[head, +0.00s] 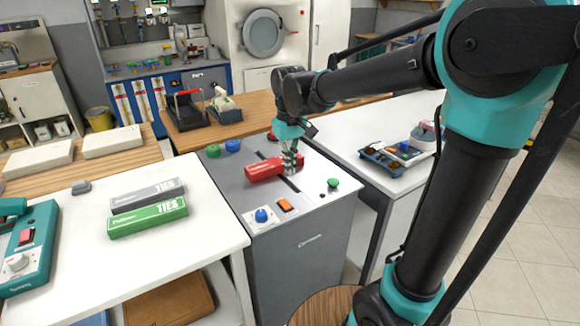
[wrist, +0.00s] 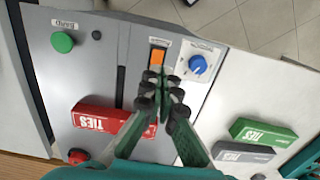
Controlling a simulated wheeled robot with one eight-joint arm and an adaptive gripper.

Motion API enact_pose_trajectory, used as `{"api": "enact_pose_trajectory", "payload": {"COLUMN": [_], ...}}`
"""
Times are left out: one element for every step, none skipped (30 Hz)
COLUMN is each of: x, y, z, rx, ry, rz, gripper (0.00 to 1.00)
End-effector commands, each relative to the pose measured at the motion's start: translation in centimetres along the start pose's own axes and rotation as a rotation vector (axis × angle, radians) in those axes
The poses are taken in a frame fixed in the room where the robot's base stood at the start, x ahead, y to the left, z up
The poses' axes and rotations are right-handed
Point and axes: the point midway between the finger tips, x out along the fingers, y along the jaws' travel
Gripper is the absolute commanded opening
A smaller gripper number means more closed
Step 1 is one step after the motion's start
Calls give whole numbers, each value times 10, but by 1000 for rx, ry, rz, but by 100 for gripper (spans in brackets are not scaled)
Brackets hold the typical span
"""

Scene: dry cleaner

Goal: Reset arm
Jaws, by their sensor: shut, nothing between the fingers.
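My gripper (head: 291,161) is shut and empty, with its fingers over the top of the grey machine (head: 318,238). In the wrist view the closed fingertips (wrist: 160,88) point toward the orange switch (wrist: 157,56). A red TIES box (head: 264,170) lies on the machine's top beside the fingers. It also shows to the left of the fingers in the wrist view (wrist: 100,118). My arm reaches in from the right of the head view and bends down to the gripper.
Green (head: 148,220) and grey (head: 147,195) TIES boxes lie on the white table to the left. Blue (head: 262,215) and green (head: 333,183) knobs stand up from the machine. A tray with small items (head: 397,156) sits on the right counter.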

Motion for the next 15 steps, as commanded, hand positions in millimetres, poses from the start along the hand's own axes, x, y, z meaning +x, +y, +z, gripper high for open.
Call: {"api": "enact_pose_trajectory", "payload": {"x": [0,0,0,0,0,1,3,5,10,15,21,31,40,49,62], "y": [0,0,0,0,0,1,3,6,12,18,25,36,45,53,64], "z": [0,0,0,0,0,1,3,6,12,17,26,38,49,61,78], "rx": [0,0,0,0,0,3,9,18,36,55,78,116,149,183,230], "ry": [0,0,0,0,0,2,5,10,21,33,47,71,90,112,142], "rz": [0,0,0,0,0,0,0,1,2,3,5,8,11,15,21], "gripper": [0,0,0,0,0,0,0,0,0,0,0,0,0,0,0]}}
